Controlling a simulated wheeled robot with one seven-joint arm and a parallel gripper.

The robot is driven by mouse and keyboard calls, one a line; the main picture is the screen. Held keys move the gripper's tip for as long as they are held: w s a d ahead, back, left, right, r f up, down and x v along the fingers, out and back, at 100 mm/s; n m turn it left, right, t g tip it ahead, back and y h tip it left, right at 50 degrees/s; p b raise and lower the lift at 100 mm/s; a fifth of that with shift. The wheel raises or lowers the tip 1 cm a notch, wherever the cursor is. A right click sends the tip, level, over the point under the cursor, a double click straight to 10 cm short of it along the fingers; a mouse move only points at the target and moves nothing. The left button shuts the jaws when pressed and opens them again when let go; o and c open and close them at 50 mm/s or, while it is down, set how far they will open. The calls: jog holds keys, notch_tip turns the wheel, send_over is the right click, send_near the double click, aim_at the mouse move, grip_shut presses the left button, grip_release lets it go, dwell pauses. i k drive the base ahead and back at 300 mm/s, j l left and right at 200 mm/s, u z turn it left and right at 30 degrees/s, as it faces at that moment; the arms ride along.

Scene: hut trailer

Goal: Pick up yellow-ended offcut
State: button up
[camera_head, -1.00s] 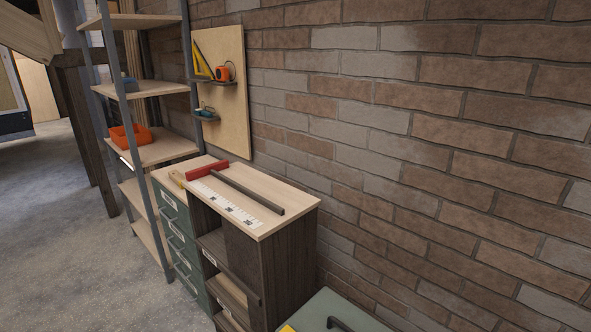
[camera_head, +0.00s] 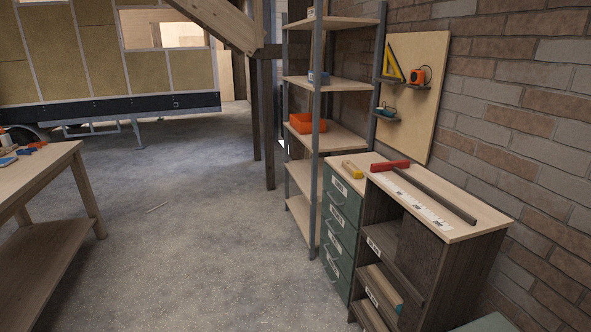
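My gripper is not in view.
Green drawers (camera_head: 339,238) and a tall shelf unit (camera_head: 315,185) with an orange bin (camera_head: 306,124) stand beside the cabinet. A workbench (camera_head: 45,172) with small coloured items is at the left. The floor (camera_head: 190,250) between is mostly open.

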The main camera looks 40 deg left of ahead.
aim_at(356, 174)
jog(key=u, duration=1.05)
jog(key=i+j+u, duration=0.3)
jog(key=i, duration=0.45)
jog(key=i+u, duration=0.3)
jog(key=i, duration=0.45)
jog(key=i+z, duration=0.15)
jog(key=i, duration=0.55)
jog(key=i+j+z, duration=0.15)
jog(key=i, duration=0.55)
jog(key=i+j+z, duration=0.1)
jog(key=i+z, duration=0.25)
jog(key=i+j+z, duration=0.2)
jog(key=z, duration=0.15)
jog(key=i+j+z, duration=0.35)
jog(key=l, duration=0.1)
